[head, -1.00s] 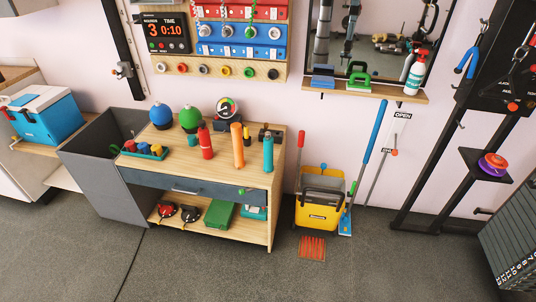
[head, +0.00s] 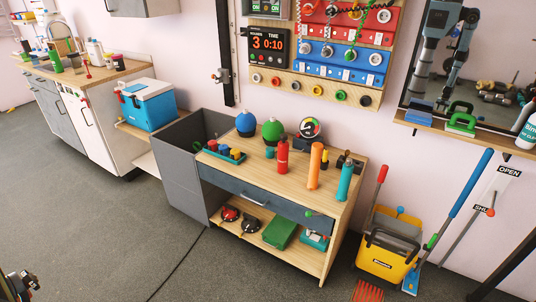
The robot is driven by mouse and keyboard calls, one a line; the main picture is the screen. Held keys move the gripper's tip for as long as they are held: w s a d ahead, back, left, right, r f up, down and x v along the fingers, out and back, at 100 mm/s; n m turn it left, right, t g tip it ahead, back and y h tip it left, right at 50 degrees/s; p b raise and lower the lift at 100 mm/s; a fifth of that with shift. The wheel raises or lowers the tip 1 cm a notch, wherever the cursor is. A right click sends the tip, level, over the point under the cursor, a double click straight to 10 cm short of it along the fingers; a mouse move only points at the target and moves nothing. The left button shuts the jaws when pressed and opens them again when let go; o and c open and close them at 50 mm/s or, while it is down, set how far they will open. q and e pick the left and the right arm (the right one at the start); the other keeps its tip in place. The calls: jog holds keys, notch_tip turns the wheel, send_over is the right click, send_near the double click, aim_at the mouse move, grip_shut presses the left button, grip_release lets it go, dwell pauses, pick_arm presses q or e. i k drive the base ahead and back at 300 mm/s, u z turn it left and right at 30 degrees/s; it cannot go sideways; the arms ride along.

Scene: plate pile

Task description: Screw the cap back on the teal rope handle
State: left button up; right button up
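A teal cylinder (head: 344,182), which looks like the rope handle, stands upright at the right front corner of the wooden bench top. Its upper end looks narrower and greyish; I cannot tell whether a cap is on it. A small teal piece (head: 270,152) sits on the bench below the green ball; I cannot tell whether it is the cap. A dark part of what seems to be my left gripper (head: 20,287) shows at the bottom left corner, far from the bench and cut off by the frame. My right gripper is not in view.
The wooden bench (head: 235,172) also bears an orange cylinder (head: 315,165), a red bottle (head: 283,155), blue and green balls and a small tray of handles. A yellow bucket (head: 388,245) stands right of the bench. The floor (head: 110,220) in front and left is clear.

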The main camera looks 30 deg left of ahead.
aim_at(346, 175)
jog(key=u, duration=1.65)
jog(key=i, duration=2.1)
jog(key=z, duration=2.15)
